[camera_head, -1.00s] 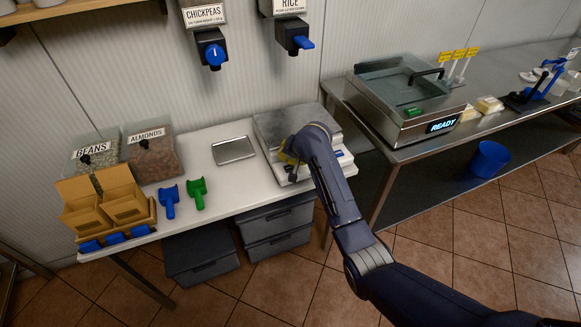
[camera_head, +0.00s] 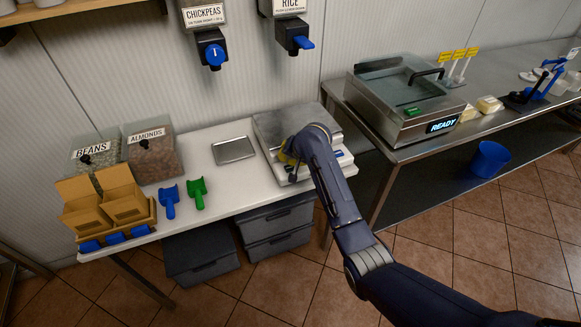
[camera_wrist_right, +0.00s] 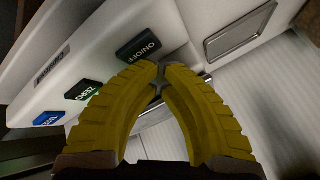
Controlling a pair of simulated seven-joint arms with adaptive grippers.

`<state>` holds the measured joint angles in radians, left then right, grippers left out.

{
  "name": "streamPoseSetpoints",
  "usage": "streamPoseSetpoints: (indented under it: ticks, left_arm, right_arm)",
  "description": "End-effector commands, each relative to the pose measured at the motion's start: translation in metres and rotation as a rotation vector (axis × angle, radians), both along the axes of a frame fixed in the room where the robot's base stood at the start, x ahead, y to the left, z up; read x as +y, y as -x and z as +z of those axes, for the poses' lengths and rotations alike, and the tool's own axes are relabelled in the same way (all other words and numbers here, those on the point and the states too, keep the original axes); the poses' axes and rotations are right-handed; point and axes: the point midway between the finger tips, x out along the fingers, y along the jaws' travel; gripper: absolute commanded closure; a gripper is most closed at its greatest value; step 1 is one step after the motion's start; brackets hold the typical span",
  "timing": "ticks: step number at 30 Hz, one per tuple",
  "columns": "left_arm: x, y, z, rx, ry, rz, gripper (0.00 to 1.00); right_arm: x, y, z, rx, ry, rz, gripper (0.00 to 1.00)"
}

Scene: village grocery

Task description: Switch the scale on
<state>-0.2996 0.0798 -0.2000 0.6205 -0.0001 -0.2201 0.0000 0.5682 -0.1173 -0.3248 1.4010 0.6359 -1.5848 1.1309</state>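The scale (camera_head: 272,128) stands at the right end of the white table, with a flat steel pan on top and a pale body. In the right wrist view its front panel (camera_wrist_right: 62,67) carries a dark ON/OFF button (camera_wrist_right: 138,44), a green-marked button (camera_wrist_right: 84,90) and a blue button (camera_wrist_right: 47,118). My right gripper (camera_head: 287,158) is at the front of the scale. Its yellow fingers meet at the tips (camera_wrist_right: 158,72) right beside the ON/OFF button, with nothing between them. Whether the tips touch the button I cannot tell. My left gripper is not in view.
A small metal tray (camera_head: 234,150) lies left of the scale. Blue (camera_head: 169,202) and green (camera_head: 197,193) scoops, bins of beans (camera_head: 95,153) and almonds (camera_head: 152,155), and cardboard boxes (camera_head: 124,204) fill the table's left. A steel machine reading READY (camera_head: 405,100) stands on the right counter.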

Motion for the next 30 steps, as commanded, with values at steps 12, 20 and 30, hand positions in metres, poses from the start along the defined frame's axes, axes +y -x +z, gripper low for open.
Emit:
streamPoseSetpoints:
  ticks: [12,20,30]
  left_arm:
    - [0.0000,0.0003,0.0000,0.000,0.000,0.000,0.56]
    - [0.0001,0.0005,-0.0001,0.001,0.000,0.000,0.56]
    - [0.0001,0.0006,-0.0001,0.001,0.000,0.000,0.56]
  right_arm:
    - [0.0001,0.0000,0.0000,0.000,0.000,0.000,1.00]
    - [0.0000,0.0001,-0.0022,0.001,0.001,0.000,1.00]
    - [0.0001,0.0001,-0.0095,0.000,-0.001,-0.001,1.00]
